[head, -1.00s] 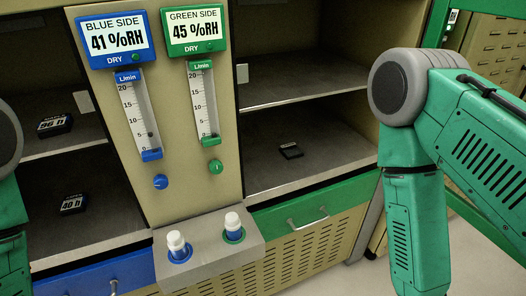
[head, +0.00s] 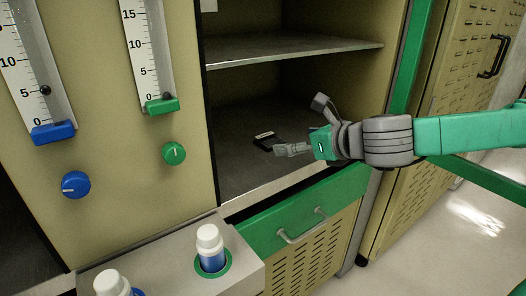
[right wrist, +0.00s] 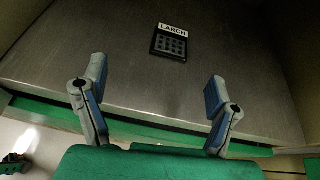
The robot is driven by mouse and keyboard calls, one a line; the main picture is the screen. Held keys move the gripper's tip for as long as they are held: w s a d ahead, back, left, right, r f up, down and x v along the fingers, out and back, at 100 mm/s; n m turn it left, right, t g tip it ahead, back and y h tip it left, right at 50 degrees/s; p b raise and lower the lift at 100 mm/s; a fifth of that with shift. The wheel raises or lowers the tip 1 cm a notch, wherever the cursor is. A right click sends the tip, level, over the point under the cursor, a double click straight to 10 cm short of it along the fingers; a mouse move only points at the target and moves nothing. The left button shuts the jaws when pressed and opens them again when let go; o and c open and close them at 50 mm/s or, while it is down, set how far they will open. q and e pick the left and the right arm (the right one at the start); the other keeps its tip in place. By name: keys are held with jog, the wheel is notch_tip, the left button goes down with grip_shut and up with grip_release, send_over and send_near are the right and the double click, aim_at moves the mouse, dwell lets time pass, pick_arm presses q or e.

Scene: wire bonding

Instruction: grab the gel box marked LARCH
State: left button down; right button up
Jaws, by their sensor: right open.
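The gel box (right wrist: 169,44) is a small flat black box with a white label reading LARCH and a grid of dark pockets. It lies on the metal shelf (right wrist: 125,75). In the head view the same box (head: 265,141) lies on the lower shelf of the green-side cabinet, partly behind a finger. My right gripper (head: 303,126) reaches in from the right at the shelf's front. In the right wrist view the gripper (right wrist: 158,82) is open with nothing between its fingers, and the box is beyond the fingertips, slightly right of centre. My left gripper is out of view.
A green drawer front (head: 300,210) with a handle runs below the shelf. An upper shelf (head: 290,50) is above it. A panel with a green knob (head: 173,153) stands left of the opening. White-capped bottles (head: 210,240) stand on a ledge in front.

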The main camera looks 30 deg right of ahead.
aim_at(270, 139)
jog(key=shift+w+r+m, duration=0.25)
jog(key=shift+m, duration=0.15)
jog(key=shift+w+f+b, duration=0.1)
jog(key=shift+w+b, duration=0.25)
jog(key=w+f+b, duration=0.1)
jog(key=w, duration=0.1)
jog(key=w+d+f+b, duration=0.1)
jog(key=w, duration=0.1)
jog(key=w+f+b, duration=0.1)
jog(key=w, duration=0.1)
jog(key=shift+w+d+f, duration=0.25)
jog(key=shift+d+f, duration=0.05)
jog(key=shift+w+a, duration=0.4)
jog(key=shift+a, duration=0.15)
jog(key=x, duration=0.1)
jog(key=b+x, duration=0.1)
jog(key=x, duration=0.1)
jog(key=b+x, duration=0.1)
jog(key=shift+w+d+f, duration=0.2)
jog(key=shift+d+f, duration=0.15)
jog(key=shift+d, duration=0.05)
jog(key=shift+w+d, duration=0.15)
jog(key=shift+d, duration=0.15)
jog(key=shift+a, duration=0.4)
jog(key=c, duration=1.3)
